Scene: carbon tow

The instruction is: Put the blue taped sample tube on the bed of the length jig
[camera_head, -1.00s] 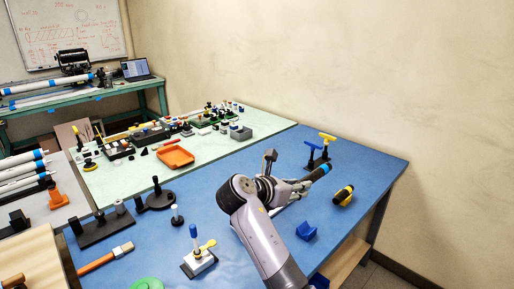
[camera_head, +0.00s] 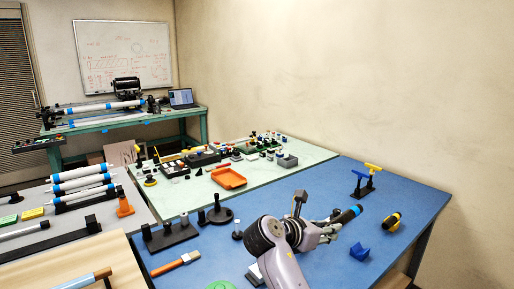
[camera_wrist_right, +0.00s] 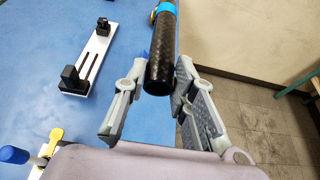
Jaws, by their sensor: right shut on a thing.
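The sample tube is black with a blue tape band at its end. In the head view the tube (camera_head: 346,215) sticks out of my right gripper (camera_head: 328,230) to the right, above the blue table. In the right wrist view the tube (camera_wrist_right: 162,58) lies between the two fingers of the gripper (camera_wrist_right: 160,88), which is shut on it. A long white plate with a black block at each end, looking like the length jig (camera_wrist_right: 97,49), lies on the blue table left of the tube, apart from it. My left gripper is not in view.
Near the tube on the blue table (camera_head: 315,180) are a blue V-shaped block (camera_head: 359,252), a yellow and black roll (camera_head: 392,222) and a yellow-handled stand (camera_head: 371,176). A brush (camera_head: 176,264) and black stands (camera_head: 170,236) are at left. An orange tray (camera_head: 229,178) is farther back.

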